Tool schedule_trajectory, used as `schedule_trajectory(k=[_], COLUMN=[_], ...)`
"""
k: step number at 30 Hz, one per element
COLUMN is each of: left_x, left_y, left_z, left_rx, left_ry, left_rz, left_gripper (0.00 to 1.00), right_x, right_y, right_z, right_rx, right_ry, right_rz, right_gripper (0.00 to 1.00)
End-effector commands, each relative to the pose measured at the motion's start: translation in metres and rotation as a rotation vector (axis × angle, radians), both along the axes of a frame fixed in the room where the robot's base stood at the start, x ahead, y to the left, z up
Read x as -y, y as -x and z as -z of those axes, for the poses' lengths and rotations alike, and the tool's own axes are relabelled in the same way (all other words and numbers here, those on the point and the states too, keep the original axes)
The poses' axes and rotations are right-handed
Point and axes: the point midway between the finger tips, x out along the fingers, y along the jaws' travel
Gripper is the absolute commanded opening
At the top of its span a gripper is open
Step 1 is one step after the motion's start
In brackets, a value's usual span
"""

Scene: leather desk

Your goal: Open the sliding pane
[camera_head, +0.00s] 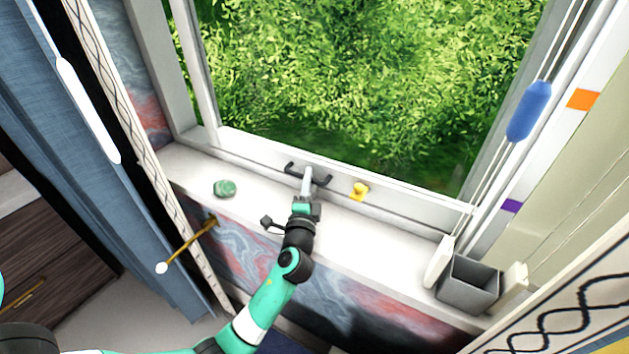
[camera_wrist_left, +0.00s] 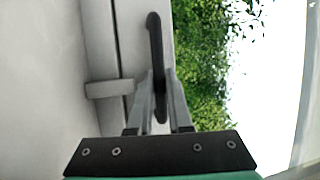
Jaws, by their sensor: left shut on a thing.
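The sliding pane (camera_head: 255,146) is a white-framed window sash with green foliage behind the glass. A dark bar handle (camera_head: 322,180) is fixed on its bottom rail. In the left wrist view the handle (camera_wrist_left: 153,40) runs lengthwise between the two fingers (camera_wrist_left: 160,92), beside the white frame. The fingers hide part of the handle. The bottom rail appears to sit at the sill, though the exact gap cannot be told. My right gripper is not in view.
On the white sill (camera_head: 260,205) are a green lump (camera_head: 225,188) at left, a small yellow object (camera_head: 359,190) right of the handle, and a grey open box (camera_head: 468,284) at right. A blue cord weight (camera_head: 528,111) hangs at right. Blue curtain (camera_head: 60,120) stands left.

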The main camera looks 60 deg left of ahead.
Motion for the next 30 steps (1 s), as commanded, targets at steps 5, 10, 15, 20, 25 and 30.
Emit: schedule_trajectory(k=[5,10,15,20,25,30], left_x=[-0.002,-0.001,-0.001,0.004,0.029,0.064], left_y=[0.001,0.001,0.000,0.002,0.017,0.039], left_z=[0.000,0.000,0.000,0.001,0.006,0.014], left_rx=[0.000,0.000,-0.001,-0.001,-0.003,-0.005], left_ry=[0.000,0.000,0.001,0.000,0.000,0.000], left_rz=[-0.005,-0.004,-0.002,0.000,0.003,0.004], left_gripper=[0.00,0.30,0.30,0.30,0.30,0.30], right_x=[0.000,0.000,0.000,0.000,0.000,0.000], right_y=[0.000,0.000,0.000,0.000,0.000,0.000], right_z=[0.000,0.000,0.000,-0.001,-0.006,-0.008], right_rx=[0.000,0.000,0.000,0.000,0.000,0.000], right_ry=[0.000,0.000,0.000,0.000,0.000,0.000], right_rz=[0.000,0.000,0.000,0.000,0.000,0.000], right_gripper=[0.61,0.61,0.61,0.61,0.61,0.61])
